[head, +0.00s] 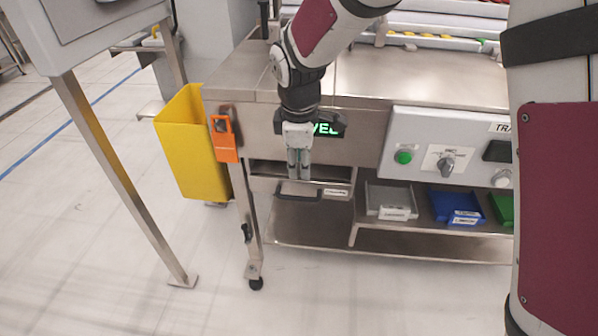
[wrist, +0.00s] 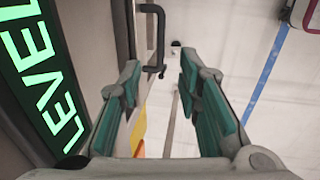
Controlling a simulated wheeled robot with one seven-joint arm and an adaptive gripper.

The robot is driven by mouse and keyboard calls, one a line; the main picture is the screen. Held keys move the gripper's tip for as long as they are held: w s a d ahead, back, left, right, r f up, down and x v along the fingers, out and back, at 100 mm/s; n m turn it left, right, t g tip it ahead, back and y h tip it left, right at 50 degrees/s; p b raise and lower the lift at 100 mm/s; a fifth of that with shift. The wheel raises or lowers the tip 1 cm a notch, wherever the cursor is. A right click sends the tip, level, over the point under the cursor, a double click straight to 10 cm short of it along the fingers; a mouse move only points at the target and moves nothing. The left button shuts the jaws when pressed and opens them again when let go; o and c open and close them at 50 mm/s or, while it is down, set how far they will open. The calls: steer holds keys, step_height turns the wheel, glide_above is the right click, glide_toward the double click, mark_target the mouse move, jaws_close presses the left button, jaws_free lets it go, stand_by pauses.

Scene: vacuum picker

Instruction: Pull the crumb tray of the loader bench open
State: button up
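The crumb tray (head: 335,193) sits under the bench top at the left end, below a dark slot, with a small label on its front. Its dark bar handle (head: 290,193) sticks out from the front; in the wrist view the handle (wrist: 160,40) lies ahead of the fingertips, slightly left of the gap's middle. My gripper (head: 299,177) points down in front of the bench, just above the handle in the head view, and partly hides the tray front. In the wrist view my gripper (wrist: 160,72) is open, with nothing between the fingers. I see no contact with the handle.
A green-lit LEVEL display (wrist: 45,75) is close on the left of the gripper. A yellow bin (head: 185,145) and an orange holder (head: 224,140) are at the bench's left end. Small bins (head: 455,205) stand on the lower shelf at right. Floor in front is clear.

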mark_target(302, 197)
steer(key=f+b, duration=0.1)
steer(key=f, duration=0.3)
steer(key=w+f+b, duration=0.1)
steer(key=f+b, duration=0.1)
steer(key=f, duration=0.2)
steer(key=w+f+b, duration=0.1)
steer(key=f, duration=0.3)
steer(key=shift+w+d+f+b, duration=0.1)
steer(key=shift+w+f+b, duration=0.1)
steer(key=shift+f+b, duration=0.2)
jaws_close()
